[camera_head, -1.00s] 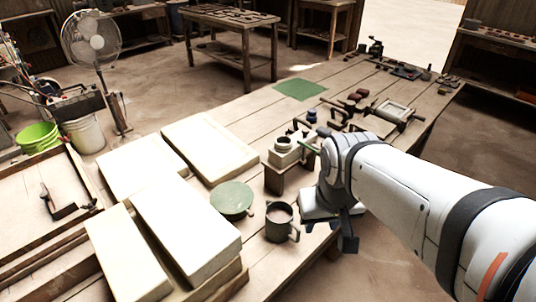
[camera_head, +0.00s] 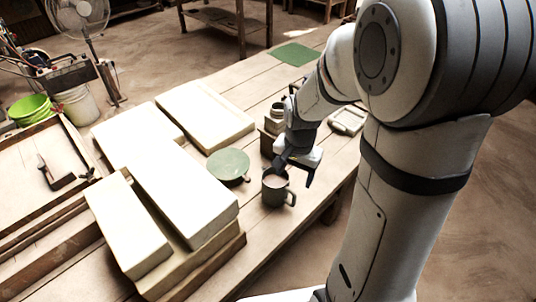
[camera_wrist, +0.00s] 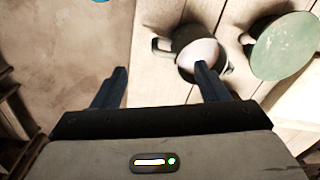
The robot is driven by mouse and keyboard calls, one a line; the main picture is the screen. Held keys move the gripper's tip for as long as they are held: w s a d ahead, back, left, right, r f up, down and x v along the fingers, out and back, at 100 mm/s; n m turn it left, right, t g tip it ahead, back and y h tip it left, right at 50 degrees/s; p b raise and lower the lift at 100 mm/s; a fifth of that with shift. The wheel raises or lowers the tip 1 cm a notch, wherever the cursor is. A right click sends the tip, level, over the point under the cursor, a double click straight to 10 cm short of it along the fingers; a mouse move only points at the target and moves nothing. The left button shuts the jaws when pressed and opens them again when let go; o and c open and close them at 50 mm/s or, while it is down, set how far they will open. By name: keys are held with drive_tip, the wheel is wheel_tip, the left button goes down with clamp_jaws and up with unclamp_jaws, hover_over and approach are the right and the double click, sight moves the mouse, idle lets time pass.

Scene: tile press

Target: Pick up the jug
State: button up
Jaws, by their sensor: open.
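The jug (camera_head: 274,188) is a dark grey pot with a handle on its right side and a pale filling inside. It stands upright on the wooden bench, close to the bench's front edge. My gripper (camera_head: 297,174) is open just above and to the right of the jug. In the wrist view the jug (camera_wrist: 196,49) shows near the right fingertip, with its handle pointing left toward the gap between the fingers. My gripper (camera_wrist: 160,80) has nothing between its fingers there. I cannot tell whether a finger touches the jug.
A round green disc (camera_head: 229,165) lies left of the jug, and it also shows in the wrist view (camera_wrist: 284,46). Large pale slabs (camera_head: 186,196) cover the bench further left. A small block with a jar (camera_head: 275,118) stands behind the jug. Bare planks show in front.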

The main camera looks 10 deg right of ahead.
drive_tip(key=m, duration=0.1)
hover_over(288, 202)
drive_tip(key=f, duration=0.8)
drive_tip(key=shift+s+d+f, duration=0.1)
drive_tip(key=shift+s+f, duration=0.15)
drive_tip(key=shift+s, duration=0.1)
drive_tip(key=shift+w+f, duration=0.15)
drive_tip(key=shift+f, duration=1.3)
drive_tip(key=shift+w+f, duration=0.1)
drive_tip(key=shift+f, duration=1.3)
drive_tip(key=shift+c, duration=0.5)
clamp_jaws()
